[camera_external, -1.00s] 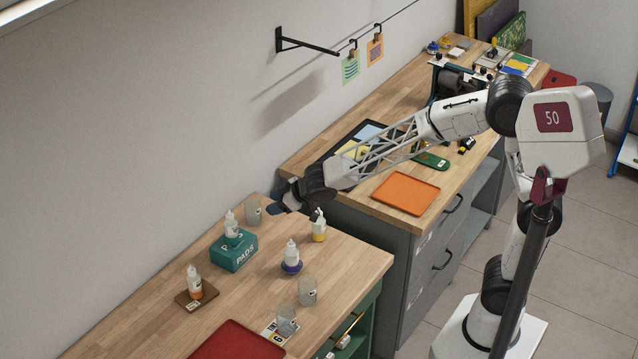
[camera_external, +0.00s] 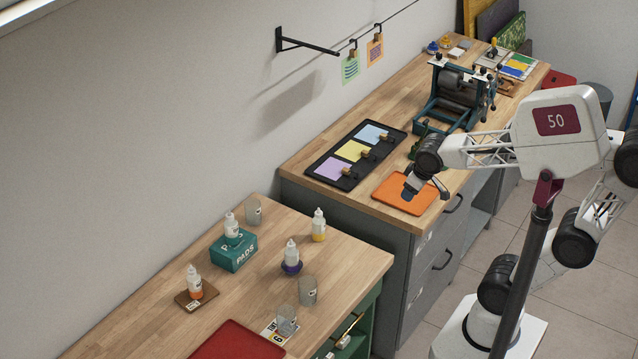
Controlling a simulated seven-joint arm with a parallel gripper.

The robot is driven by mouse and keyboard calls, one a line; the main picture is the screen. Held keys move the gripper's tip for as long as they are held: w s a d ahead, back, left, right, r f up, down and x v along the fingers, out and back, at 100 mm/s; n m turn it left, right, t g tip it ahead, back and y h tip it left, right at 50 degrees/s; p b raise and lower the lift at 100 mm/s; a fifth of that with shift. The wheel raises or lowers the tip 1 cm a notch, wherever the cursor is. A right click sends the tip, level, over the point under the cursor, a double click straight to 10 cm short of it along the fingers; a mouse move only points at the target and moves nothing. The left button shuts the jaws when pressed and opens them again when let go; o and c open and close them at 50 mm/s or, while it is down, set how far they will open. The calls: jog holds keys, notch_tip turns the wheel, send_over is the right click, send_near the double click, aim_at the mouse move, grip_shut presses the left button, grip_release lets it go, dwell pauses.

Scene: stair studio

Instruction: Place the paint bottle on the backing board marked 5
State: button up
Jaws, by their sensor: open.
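Several white-capped paint bottles stand on the near wooden bench. One with yellow paint (camera_external: 318,228) stands on bare wood. One with orange paint (camera_external: 195,284) stands on a small brown board (camera_external: 184,301) with a label too small to read. A bottle (camera_external: 232,227) stands on the teal pads box (camera_external: 232,255), and another (camera_external: 291,253) stands on a purple base (camera_external: 291,268). I cannot make out which board is marked 5. My gripper (camera_external: 408,193) is open and empty over the orange tray (camera_external: 392,196) on the far bench, away from the bottles.
Clear cups (camera_external: 307,292) stand on the near bench, one (camera_external: 287,322) by a card that seems to read 6. A red tray (camera_external: 235,345) lies at the front. A black tray (camera_external: 343,182) with colored sheets and a press (camera_external: 450,92) occupy the far bench.

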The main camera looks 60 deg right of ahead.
jog(key=s+f+g, duration=0.1)
jog(key=s, duration=0.6)
jog(key=shift+s+d+g, duration=0.3)
jog(key=shift+s+d, duration=0.05)
jog(key=shift+d, duration=0.05)
